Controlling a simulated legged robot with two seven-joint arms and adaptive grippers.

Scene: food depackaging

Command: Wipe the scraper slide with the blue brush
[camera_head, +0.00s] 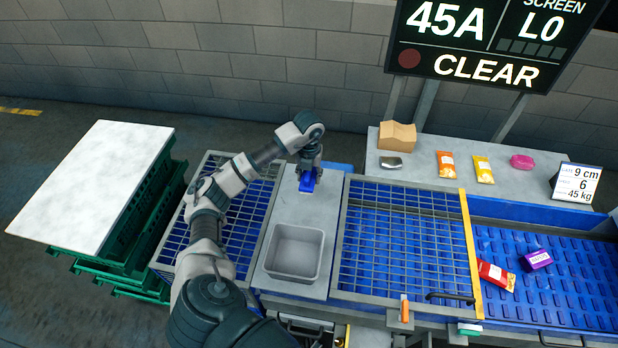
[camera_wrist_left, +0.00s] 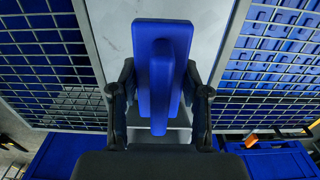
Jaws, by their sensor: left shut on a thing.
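My left gripper (camera_head: 310,170) is shut on the blue brush (camera_head: 307,184), over the far end of a grey metal plate (camera_head: 292,208). This plate, which looks like the scraper slide, lies between two mesh screens. In the left wrist view the brush (camera_wrist_left: 160,75) sits between the two fingers of the gripper (camera_wrist_left: 160,100), with the grey plate (camera_wrist_left: 213,30) beneath it. I cannot tell whether the brush touches the plate. My right gripper is not in view.
A grey bin (camera_head: 317,262) stands on the plate's near end. A blue conveyor (camera_head: 560,275) at right carries a red packet (camera_head: 496,275) and a purple box (camera_head: 536,259). Several packages lie on the back shelf (camera_head: 410,169). A white-topped stack of green crates (camera_head: 95,185) stands left.

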